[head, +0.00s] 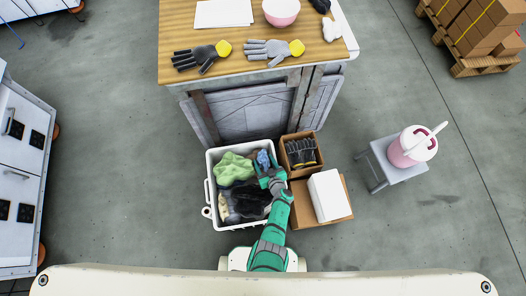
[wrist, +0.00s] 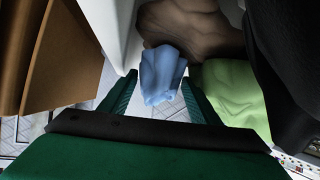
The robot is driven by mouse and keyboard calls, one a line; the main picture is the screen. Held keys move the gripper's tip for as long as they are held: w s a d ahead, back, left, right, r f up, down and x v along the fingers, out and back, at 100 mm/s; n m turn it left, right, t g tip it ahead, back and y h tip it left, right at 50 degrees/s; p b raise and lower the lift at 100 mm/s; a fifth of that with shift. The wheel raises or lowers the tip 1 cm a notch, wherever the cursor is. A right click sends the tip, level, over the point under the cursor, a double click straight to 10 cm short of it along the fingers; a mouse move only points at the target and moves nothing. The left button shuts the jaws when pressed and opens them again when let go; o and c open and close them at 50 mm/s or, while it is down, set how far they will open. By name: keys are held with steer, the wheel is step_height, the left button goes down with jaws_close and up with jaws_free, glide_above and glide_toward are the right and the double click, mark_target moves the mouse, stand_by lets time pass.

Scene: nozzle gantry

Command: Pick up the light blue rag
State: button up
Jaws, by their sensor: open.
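The light blue rag (head: 263,158) lies in the upper right part of a white bin (head: 211,197), against other rags. In the wrist view the light blue rag (wrist: 161,76) is a small crumpled piece between the two fingers. My green gripper (head: 268,173) reaches down over the bin's right side, just below the rag in the head view. In the wrist view my gripper (wrist: 160,88) is open, a finger on each side of the rag, with gaps to both. Whether the fingers reach down around it, I cannot tell.
A green rag (head: 235,168) and dark rags (head: 249,198) fill the bin. A cardboard box of gloves (head: 301,151) stands close to its right, with a white box (head: 328,195) below. A wooden table (head: 232,50) stands behind. A stool (head: 396,163) is at right.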

steer(key=shift+d, duration=0.1)
steer(key=c, duration=0.9)
steer(key=shift+o, duration=0.2)
steer(key=shift+w+r, duration=0.1)
steer(key=shift+r, duration=0.05)
